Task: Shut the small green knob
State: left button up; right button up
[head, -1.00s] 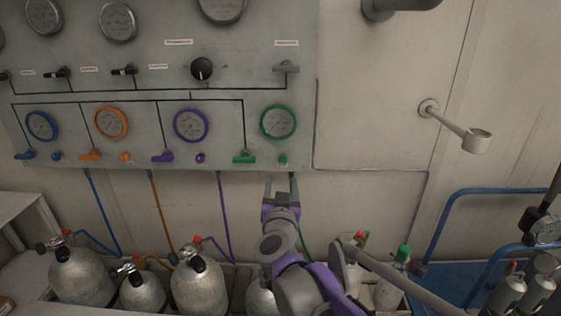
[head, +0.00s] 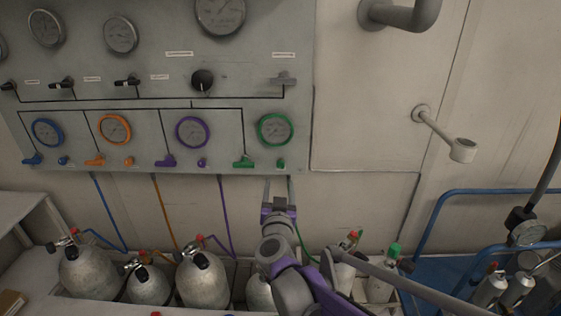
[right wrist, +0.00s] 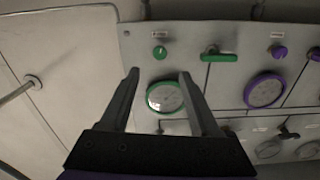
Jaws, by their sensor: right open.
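The small green knob (head: 281,164) sits at the lower right of the panel, right of the green lever handle (head: 244,162) and below the green-rimmed gauge (head: 275,129). In the right wrist view the knob (right wrist: 160,52) shows beyond and between the fingers, with a small label by it. My right gripper (head: 279,181) is open and empty, just below the knob in the head view, its fingers pointing up toward the panel. In the wrist view its fingertips (right wrist: 159,73) stand apart and do not touch the knob. My left gripper is not in view.
Blue, orange and purple gauges with levers and knobs line the panel (head: 140,150) to the left. Grey cylinders (head: 88,270) stand below. A wall bracket (head: 445,137) sticks out at right, with blue rails (head: 480,193) below it.

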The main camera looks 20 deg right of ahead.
aim_at(281, 166)
jog(key=p+x, duration=0.1)
jog(key=x, duration=0.9)
jog(key=shift+f, duration=0.1)
grip_shut()
